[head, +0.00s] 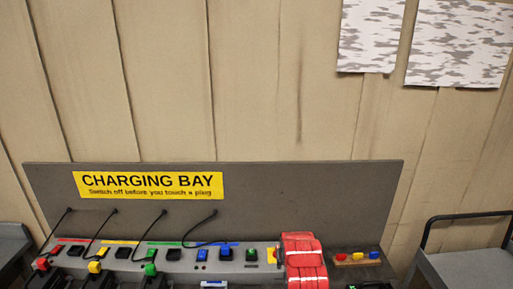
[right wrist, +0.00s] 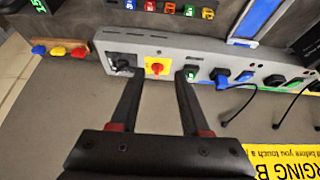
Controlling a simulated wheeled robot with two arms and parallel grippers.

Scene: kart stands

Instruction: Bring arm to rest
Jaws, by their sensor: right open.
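My right gripper (right wrist: 156,73) is open in the right wrist view, with nothing between its black fingers. The fingertips reach over the grey switch panel (right wrist: 215,62). They lie to either side of a red rotary knob on a yellow plate (right wrist: 158,67); whether they touch the panel I cannot tell. In the head view a red, white-striped shape that seems to be my right arm (head: 302,262) stands in front of the panel. It hides part of the yellow plate (head: 271,257). My left gripper is in neither view.
A grey backboard with a yellow CHARGING BAY sign (head: 148,186) rises behind the panel. Black cables lead to red, yellow, green and blue plugs. A wooden strip with coloured pieces (head: 357,262) lies right of the panel. A grey cart (head: 465,266) stands at far right.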

